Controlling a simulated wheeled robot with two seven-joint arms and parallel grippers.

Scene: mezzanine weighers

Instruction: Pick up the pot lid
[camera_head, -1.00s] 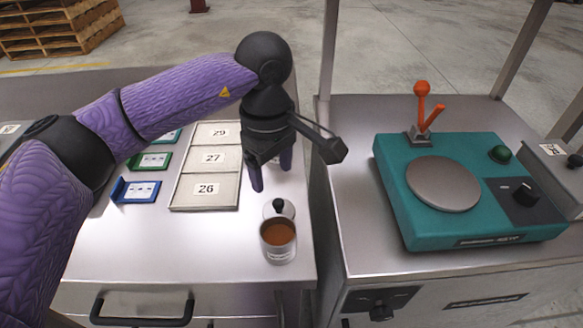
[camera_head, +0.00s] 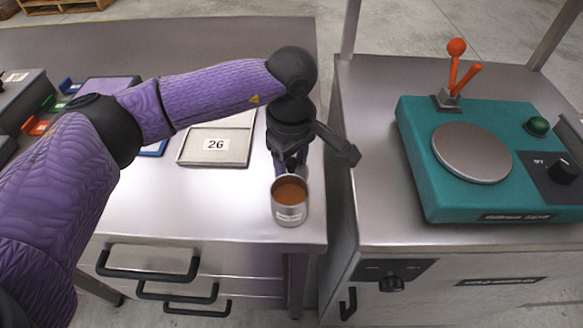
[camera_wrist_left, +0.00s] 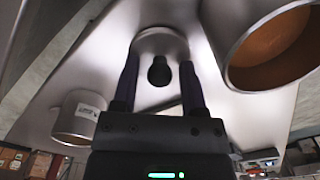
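The pot lid (camera_wrist_left: 148,42) is a round pale metal disc with a black knob (camera_wrist_left: 159,72), seen in the left wrist view. In the head view it is hidden behind my gripper and the pot. My left gripper (camera_wrist_left: 159,62) is open, with one finger on each side of the knob and gaps visible on both sides. In the head view this gripper (camera_head: 291,165) points down just behind the metal pot (camera_head: 289,210), which holds something brown. My right gripper is in neither view.
A labelled metal cylinder (camera_wrist_left: 78,118) stands left in the wrist view. A tray marked 26 (camera_head: 214,158) lies left of the gripper. A teal hotplate (camera_head: 440,196) with orange levers stands on the right counter. The counter's front left is clear.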

